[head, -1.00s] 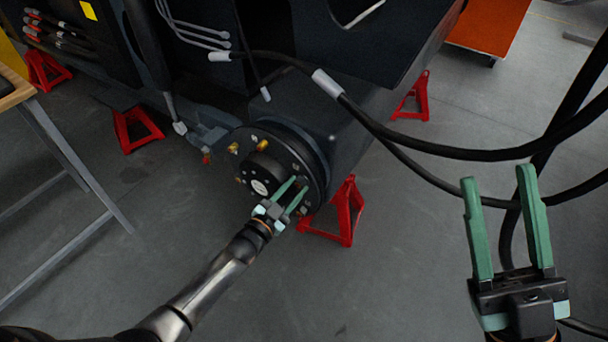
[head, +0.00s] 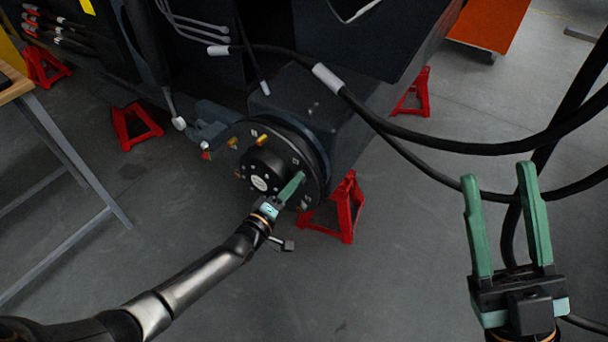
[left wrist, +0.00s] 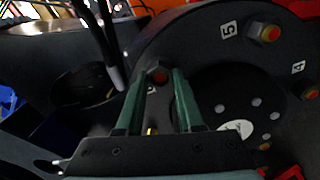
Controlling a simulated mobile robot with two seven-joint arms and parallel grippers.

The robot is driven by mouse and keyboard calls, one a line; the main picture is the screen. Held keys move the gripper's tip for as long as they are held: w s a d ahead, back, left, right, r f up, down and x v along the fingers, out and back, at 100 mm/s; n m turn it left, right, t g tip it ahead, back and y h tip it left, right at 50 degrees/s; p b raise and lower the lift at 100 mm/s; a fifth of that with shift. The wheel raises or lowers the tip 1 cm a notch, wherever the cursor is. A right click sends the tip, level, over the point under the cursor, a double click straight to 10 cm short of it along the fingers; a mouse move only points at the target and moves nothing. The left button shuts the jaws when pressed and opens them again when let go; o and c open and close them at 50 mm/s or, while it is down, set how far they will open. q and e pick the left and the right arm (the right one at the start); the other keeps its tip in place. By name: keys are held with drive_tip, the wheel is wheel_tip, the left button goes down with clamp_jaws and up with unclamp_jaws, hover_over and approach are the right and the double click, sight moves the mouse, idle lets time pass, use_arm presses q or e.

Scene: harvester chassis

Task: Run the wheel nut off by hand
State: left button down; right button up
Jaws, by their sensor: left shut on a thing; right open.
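The dark round wheel hub (head: 262,165) sits on the end of the dark axle and has a black centre cap with a pale label. My left gripper (head: 296,181) is at the hub's lower right rim. In the left wrist view my left gripper (left wrist: 160,85) has its green fingers on either side of a wheel nut (left wrist: 158,74) with a reddish middle, shut on it. Fingers hide that nut in the head view. Other nuts stand by the labels 5 (left wrist: 268,33) and 4 (left wrist: 309,93). My right gripper (head: 507,178) is open and empty at the right.
A red stand (head: 345,210) is just right of the hub, and another red stand (head: 135,126) is at its left. Black hoses (head: 440,150) cross between the chassis and my right gripper. A table (head: 60,150) stands at the left. The floor in front is clear.

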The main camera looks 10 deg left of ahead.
use_arm(q)
drive_tip(key=c, duration=1)
unclamp_jaws()
drive_tip(key=shift+s+f, duration=0.2)
drive_tip(key=o, duration=0.3)
drive_tip(key=shift+a+r, duration=0.1)
drive_tip(key=shift+o, duration=1.2)
drive_tip(key=shift+r, duration=0.1)
drive_tip(key=shift+c, duration=0.3)
drive_tip(key=shift+w, duration=0.1)
drive_tip(key=shift+c, duration=0.8)
drive_tip(key=shift+p+v, duration=0.6)
drive_tip(key=shift+v, duration=0.5)
